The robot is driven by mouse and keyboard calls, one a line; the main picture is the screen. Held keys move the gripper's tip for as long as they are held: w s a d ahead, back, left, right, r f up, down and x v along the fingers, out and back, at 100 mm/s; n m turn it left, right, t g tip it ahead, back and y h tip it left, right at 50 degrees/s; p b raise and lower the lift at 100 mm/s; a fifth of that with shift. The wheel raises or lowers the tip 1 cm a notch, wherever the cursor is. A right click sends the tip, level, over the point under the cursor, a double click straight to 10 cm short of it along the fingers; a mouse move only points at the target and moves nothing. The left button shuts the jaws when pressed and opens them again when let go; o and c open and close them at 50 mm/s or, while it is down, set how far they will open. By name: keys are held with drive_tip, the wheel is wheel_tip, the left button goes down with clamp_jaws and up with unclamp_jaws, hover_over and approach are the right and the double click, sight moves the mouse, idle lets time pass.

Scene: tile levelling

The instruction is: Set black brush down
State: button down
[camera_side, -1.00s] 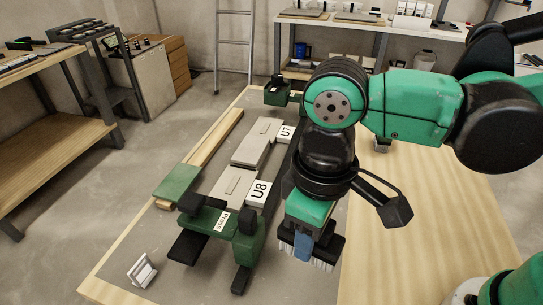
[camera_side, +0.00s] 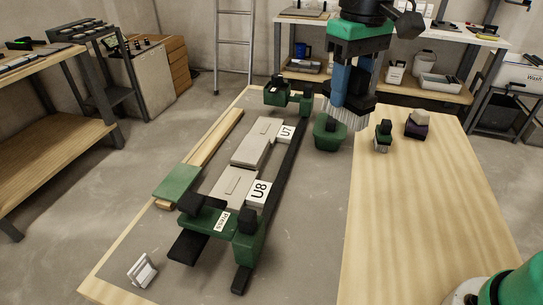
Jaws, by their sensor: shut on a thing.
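The black brush (camera_side: 364,103) has a dark body and pale grey bristles that point down. My gripper (camera_side: 350,82), with blue fingers, is shut on it at the upper right of the work table. The brush hangs upright, and its bristles appear close to a green piece with a dark knob (camera_side: 330,134) on the grey board. The bristles overlap this piece in the picture, so I cannot tell whether they touch it. The fingers hide part of the brush body.
Tiles U7 (camera_side: 258,142) and U8 (camera_side: 233,186) lie in the green-and-black press frame (camera_side: 247,245). The front wooden area is clear.

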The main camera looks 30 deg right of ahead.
drive_tip(key=w+d+m, duration=0.3)
drive_tip(key=d+m, duration=0.2)
drive_tip(key=d, duration=1)
drive_tip(key=s+d+m, duration=0.3)
drive_tip(key=d, duration=0.5)
drive_tip(key=s+d+m, duration=0.2)
drive_tip(key=s+d, duration=0.1)
drive_tip(key=d, duration=0.6)
wheel_tip(320, 180, down, 16)
drive_tip(key=shift+f, duration=2.25)
drive_tip(key=shift+f, duration=0.1)
drive_tip(key=shift+c, duration=2.2)
unclamp_jaws()
